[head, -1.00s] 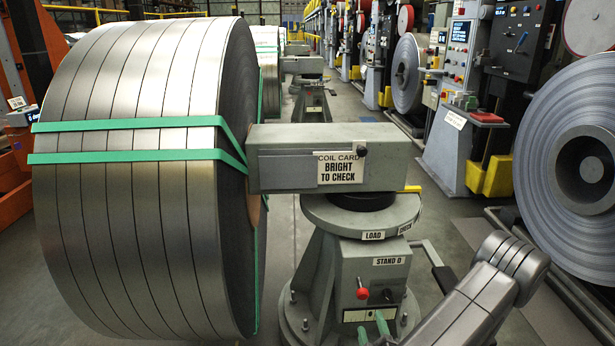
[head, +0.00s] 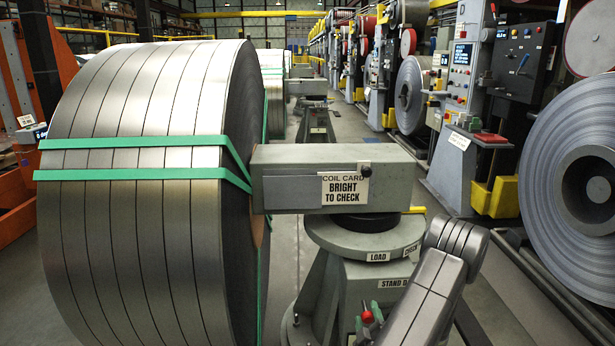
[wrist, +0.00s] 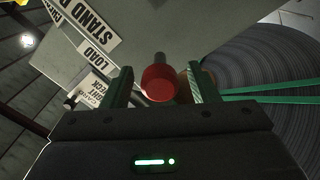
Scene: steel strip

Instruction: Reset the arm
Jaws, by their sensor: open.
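My gripper (wrist: 162,88) is open in the wrist view, with one dark green finger on each side of a red knob (wrist: 157,83). I cannot tell whether the fingers touch it. In the head view the knob (head: 367,317) is low on the grey stand (head: 392,300), with green fingertips beside it. My arm link hides part of the stand's right side.
A large strip coil (head: 140,220) with green straps (head: 130,142) fills the left. The stand's grey arm (head: 290,180) reaches to it and bears a coil card (head: 345,188). Machines and another coil (head: 580,200) line the right. The aisle between runs back.

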